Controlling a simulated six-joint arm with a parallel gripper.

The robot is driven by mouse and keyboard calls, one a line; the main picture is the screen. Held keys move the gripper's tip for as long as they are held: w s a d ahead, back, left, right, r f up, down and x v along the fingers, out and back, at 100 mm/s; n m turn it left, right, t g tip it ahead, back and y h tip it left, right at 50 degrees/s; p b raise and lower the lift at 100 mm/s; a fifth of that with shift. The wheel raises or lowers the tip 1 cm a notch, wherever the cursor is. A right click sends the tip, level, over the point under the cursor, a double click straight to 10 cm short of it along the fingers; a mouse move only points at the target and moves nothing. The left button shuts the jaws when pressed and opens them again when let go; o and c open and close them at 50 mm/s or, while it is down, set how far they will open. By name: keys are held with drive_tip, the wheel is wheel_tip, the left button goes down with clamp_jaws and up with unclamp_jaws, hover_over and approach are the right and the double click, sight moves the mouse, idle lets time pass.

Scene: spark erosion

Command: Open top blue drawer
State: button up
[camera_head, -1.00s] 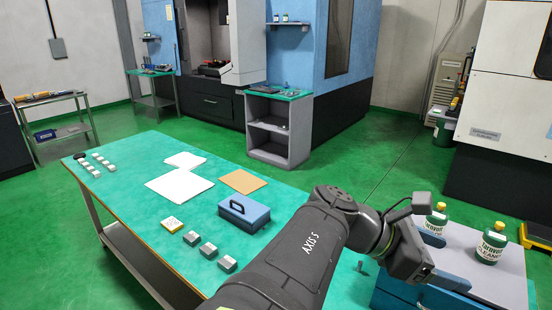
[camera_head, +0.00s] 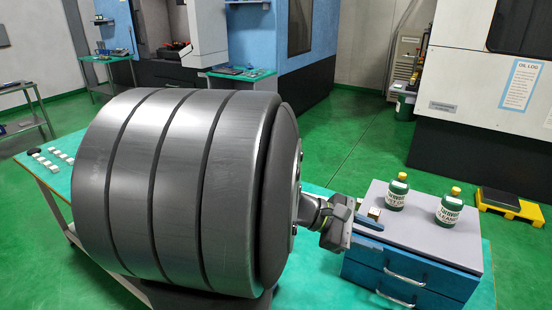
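The blue drawer cabinet (camera_head: 462,283) stands on the right end of the green table, with a grey top. Its top blue drawer (camera_head: 375,250) appears shut, flush below the grey top, with a light curved handle (camera_head: 405,274). A lower drawer handle (camera_head: 394,300) shows near the bottom edge. My gripper (camera_head: 367,210) is above the cabinet's left front edge, left of and higher than the top handle. Its blue fingers with gold pads appear parted, with nothing visible between them. It appears apart from the handle. My large grey arm link hides much of the table.
Two green bottles, one at the back (camera_head: 397,192) and one at the right (camera_head: 450,207), stand on the cabinet top close to my gripper. A yellow pallet (camera_head: 510,206) lies on the floor behind right. The green floor behind the table is open.

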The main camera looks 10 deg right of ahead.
sight(400, 277)
drive_tip(key=w+a+f+m+g+h, duration=0.1)
drive_tip(key=w+f+m, duration=0.25)
drive_tip(key=f, duration=0.35)
drive_tip(key=w+a+f+m+g, duration=0.1)
drive_tip(key=w+a+f+m, duration=0.1)
drive_tip(key=f+m, duration=0.35)
drive_tip(key=shift+n, duration=0.8)
drive_tip(key=x, duration=1.8)
drive_tip(key=shift+w+d+f, duration=0.1)
drive_tip(key=shift+w+f, duration=0.1)
drive_tip(key=shift+f, duration=0.15)
drive_tip(key=shift+c, duration=0.2)
clamp_jaws()
